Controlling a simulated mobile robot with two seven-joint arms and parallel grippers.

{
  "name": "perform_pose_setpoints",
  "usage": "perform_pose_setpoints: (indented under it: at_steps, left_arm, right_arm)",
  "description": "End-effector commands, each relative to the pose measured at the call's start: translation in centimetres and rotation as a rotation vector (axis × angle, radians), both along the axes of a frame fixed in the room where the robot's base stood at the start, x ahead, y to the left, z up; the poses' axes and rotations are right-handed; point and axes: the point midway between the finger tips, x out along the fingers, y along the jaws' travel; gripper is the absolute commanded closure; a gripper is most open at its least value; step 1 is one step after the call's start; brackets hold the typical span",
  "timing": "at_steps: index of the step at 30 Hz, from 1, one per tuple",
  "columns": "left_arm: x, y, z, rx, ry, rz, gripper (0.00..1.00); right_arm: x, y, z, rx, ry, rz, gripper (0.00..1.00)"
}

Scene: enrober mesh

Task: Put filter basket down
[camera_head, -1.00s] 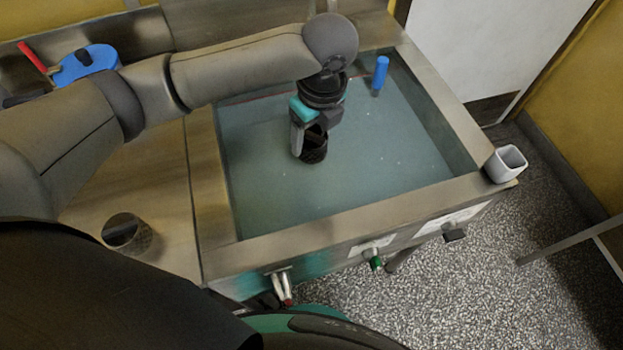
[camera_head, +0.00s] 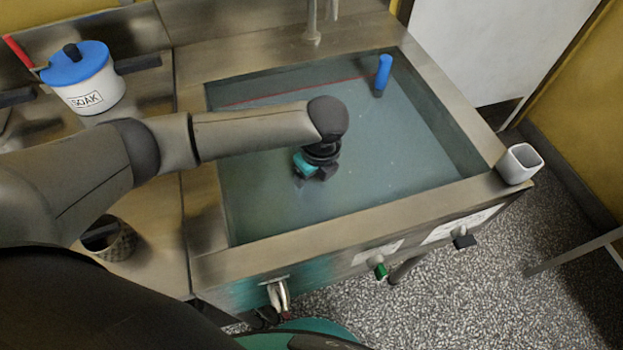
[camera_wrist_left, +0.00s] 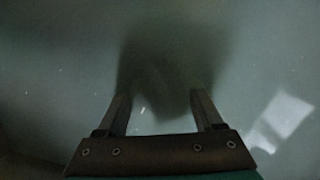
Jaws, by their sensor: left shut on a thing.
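My left gripper (camera_head: 316,176) is lowered into the cloudy water of the sink basin (camera_head: 235,228), and its fingers are under the surface in the head view. In the left wrist view my left gripper (camera_wrist_left: 160,112) has its two fingers apart, shut on the filter basket (camera_wrist_left: 168,68), which shows only as a dark blurred shape through the murk. The basket is hidden in the head view. I cannot tell whether it touches the basin floor. My right gripper is not in view.
A blue upright handle (camera_head: 383,72) stands in the basin's far right corner. A white cup (camera_head: 519,165) sits on the front right rim. A white SOAK pot (camera_head: 88,88) with a blue lid and a dark mesh cup (camera_head: 122,243) stand on the left counter. A tap (camera_head: 312,30) is behind.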

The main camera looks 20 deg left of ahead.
Motion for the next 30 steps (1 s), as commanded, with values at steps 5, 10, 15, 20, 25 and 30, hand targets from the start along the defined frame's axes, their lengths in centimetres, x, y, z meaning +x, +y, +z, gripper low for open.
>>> perform_pose_setpoints:
  at_steps: [5, 10, 15, 20, 25, 30]
  left_arm:
    - [0.0, 0.0, 0.1, -0.001, -0.001, 0.0, 0.87]
    - [0.0, 0.0, -0.2, 0.0, 0.0, 0.0, 0.23]
    - [0.0, 0.0, -0.2, 0.0, 0.0, 0.0, 0.04]
    - [0.0, 0.0, -0.2, 0.0, 0.0, 0.001, 0.02]
    - [0.1, 0.0, 0.2, 0.0, -0.002, 0.001, 0.02]
    - [-0.1, -0.3, 2.8, -0.001, -0.004, 0.0, 0.02]
  right_arm:
    - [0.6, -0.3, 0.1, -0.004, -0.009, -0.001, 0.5]
    - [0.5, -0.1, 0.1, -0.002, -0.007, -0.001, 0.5]
    - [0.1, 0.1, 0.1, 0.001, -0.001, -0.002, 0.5]
    - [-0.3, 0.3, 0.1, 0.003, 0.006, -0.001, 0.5]
    - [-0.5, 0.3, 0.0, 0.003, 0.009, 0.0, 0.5]
    - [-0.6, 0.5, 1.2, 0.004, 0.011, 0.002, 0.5]
